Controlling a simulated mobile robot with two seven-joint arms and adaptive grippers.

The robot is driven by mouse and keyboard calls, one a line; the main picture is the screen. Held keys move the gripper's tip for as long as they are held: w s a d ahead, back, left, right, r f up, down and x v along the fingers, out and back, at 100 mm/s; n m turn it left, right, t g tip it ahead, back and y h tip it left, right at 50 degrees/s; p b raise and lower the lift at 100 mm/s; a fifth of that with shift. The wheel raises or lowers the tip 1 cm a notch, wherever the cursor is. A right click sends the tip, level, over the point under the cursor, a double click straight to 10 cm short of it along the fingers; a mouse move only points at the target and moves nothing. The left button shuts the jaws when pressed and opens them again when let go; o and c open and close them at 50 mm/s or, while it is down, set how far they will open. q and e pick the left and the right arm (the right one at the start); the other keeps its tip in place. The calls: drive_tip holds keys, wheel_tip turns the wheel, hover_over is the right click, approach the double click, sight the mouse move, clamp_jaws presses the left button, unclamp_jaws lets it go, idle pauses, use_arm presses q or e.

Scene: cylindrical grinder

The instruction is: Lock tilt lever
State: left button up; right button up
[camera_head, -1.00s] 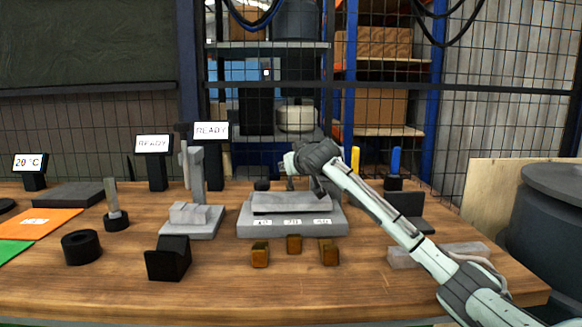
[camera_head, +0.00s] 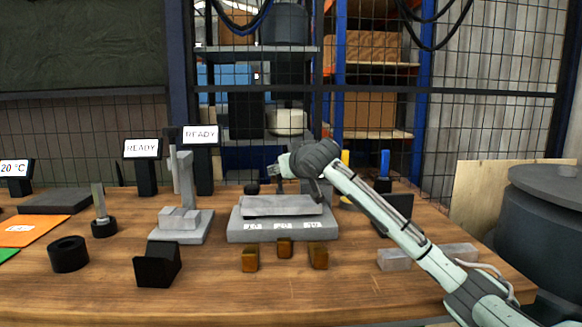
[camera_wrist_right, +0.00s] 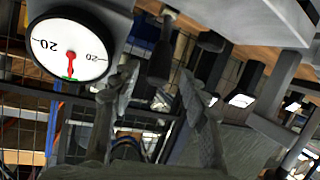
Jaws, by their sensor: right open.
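The grey machine (camera_head: 283,229) with a labelled front stands on the bench in the head view. My right gripper (camera_head: 274,178) is above its back, pointing left, near a small black knob (camera_head: 251,188). In the right wrist view my right gripper (camera_wrist_right: 158,85) is open, its two fingers apart. A black lever-like handle (camera_wrist_right: 160,62) lies beyond and between the fingertips, with no clear contact. I cannot tell for sure whether it is the tilt lever. A second dark knob (camera_wrist_right: 211,41) is to its right. My left gripper is not in view.
A round dial with a red needle (camera_wrist_right: 70,48) is close to the left finger in the wrist view. Brown blocks (camera_head: 284,247) stand before the machine. A grey stand (camera_head: 182,222) and a black block (camera_head: 158,264) are to the left.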

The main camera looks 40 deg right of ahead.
drive_tip(key=v, duration=0.7)
idle(0.4)
